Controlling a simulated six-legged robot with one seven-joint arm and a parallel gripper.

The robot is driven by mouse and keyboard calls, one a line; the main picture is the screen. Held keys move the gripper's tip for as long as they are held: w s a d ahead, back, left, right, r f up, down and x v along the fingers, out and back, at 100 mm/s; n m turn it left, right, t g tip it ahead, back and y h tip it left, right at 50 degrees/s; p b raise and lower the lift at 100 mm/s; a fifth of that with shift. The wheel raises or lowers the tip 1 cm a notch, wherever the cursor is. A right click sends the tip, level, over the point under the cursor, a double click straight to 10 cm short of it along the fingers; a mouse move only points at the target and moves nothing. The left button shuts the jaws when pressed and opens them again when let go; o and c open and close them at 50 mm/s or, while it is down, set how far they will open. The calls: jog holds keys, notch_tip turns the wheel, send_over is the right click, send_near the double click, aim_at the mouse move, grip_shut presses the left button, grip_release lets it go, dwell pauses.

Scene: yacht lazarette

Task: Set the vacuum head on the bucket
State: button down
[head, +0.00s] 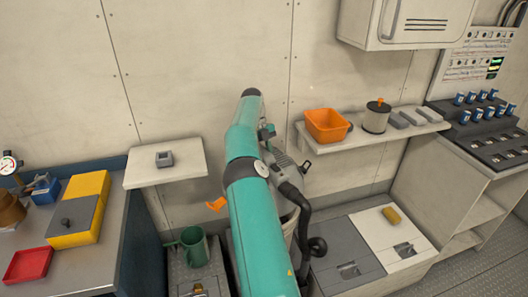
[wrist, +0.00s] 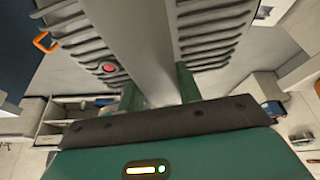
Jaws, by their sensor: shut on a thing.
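The vacuum head (head: 283,161) is grey with a black hose (head: 294,196) and orange latches. My teal arm hides much of it in the head view. In the wrist view its ribbed grey housing (wrist: 213,30) fills the top, with a red button and an orange latch. My gripper (wrist: 158,90) is shut on its grey handle bar, one green finger on each side. A pale upright wall, seemingly the bucket (head: 291,222), shows below the vacuum head, mostly behind my arm. I cannot tell whether the two touch.
A shelf (head: 365,138) with an orange bin (head: 327,125) and a canister (head: 376,117) is to the right. Low lockers (head: 347,268) stand below it. A green mug (head: 194,246) stands left of my arm, below a small shelf (head: 164,178).

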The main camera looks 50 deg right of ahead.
jog(key=shift+s+f, duration=0.15)
jog(key=shift+f, duration=3.8)
dwell(0.4)
